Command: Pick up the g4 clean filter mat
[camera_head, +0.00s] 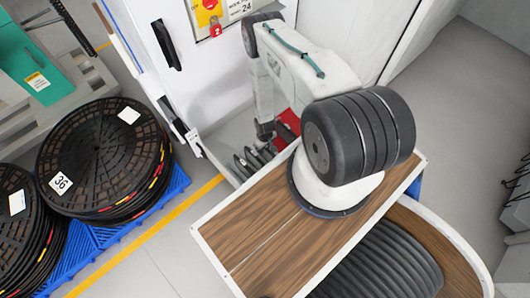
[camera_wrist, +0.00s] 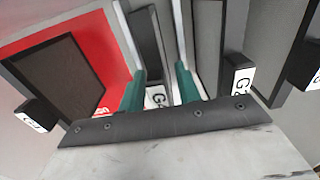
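Several upright dark filter mats with white-labelled tabs stand in a row in the wrist view. One mat (camera_wrist: 147,42) lies between my fingers, its label (camera_wrist: 158,97) showing a "G" with the number hidden. Another labelled tab (camera_wrist: 241,82) is to the right, and its digit is not clear. In the head view the mats (camera_head: 252,160) stand beside my gripper, which my arm mostly hides.
A red panel with a dark mat (camera_wrist: 58,75) stands at the left in the wrist view; red also shows in the head view (camera_head: 287,124). A white cabinet (camera_head: 215,90) rises behind. Stacked black reels (camera_head: 100,160) sit on a blue pallet (camera_head: 180,182) at left.

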